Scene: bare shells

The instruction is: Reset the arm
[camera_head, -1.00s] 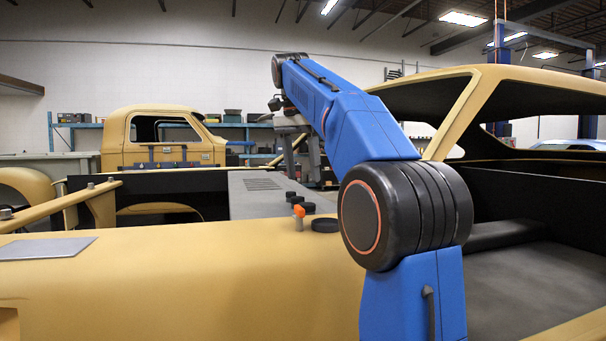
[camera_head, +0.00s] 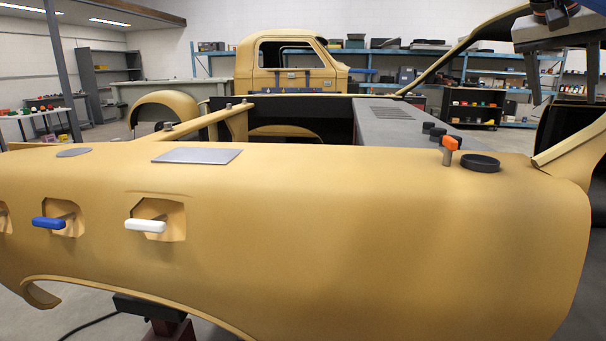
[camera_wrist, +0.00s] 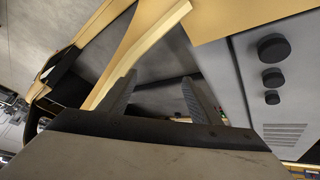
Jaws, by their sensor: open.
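My gripper (camera_head: 564,90) shows at the top right of the head view, cut off by the frame edge. Its two grey fingers hang apart with nothing between them. In the wrist view the fingers (camera_wrist: 160,82) are also spread and empty, above the tan car body. The gripper touches nothing that I can see.
The tan body shell (camera_head: 330,230) fills the foreground, with a blue handle (camera_head: 48,223), a white handle (camera_head: 146,226), an orange-topped knob (camera_head: 450,146) and a black disc (camera_head: 480,163). A grey panel (camera_head: 385,135) with black knobs lies behind. A tan truck cab (camera_head: 290,65) stands farther back.

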